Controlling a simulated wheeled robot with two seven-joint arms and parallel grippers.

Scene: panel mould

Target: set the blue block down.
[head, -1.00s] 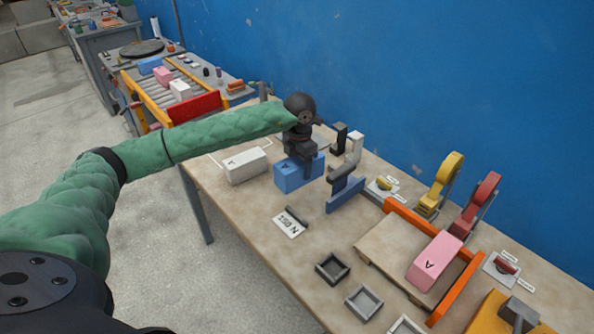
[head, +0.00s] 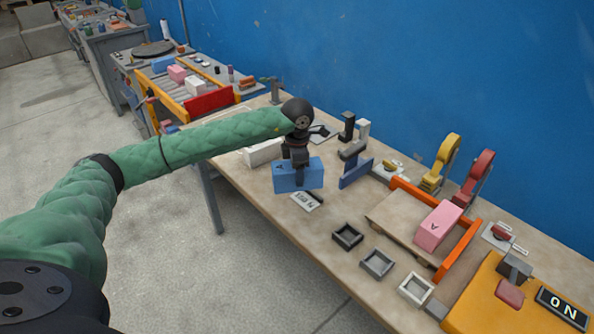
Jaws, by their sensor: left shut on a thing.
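The blue block (head: 285,179), marked with a letter A, is in my left gripper (head: 299,176) over the far-left part of the workbench (head: 290,228). The gripper points down and its fingers are shut on the block. The block looks close to level. I cannot tell whether its underside touches the bench or hangs just above it. My right gripper is not in view.
A white block (head: 262,153) lies behind the blue block, partly hidden. A blue upright plate (head: 356,173) stands to its right and a white label card (head: 306,201) lies just in front. Small open trays (head: 347,237) and a pink block (head: 437,226) are farther right.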

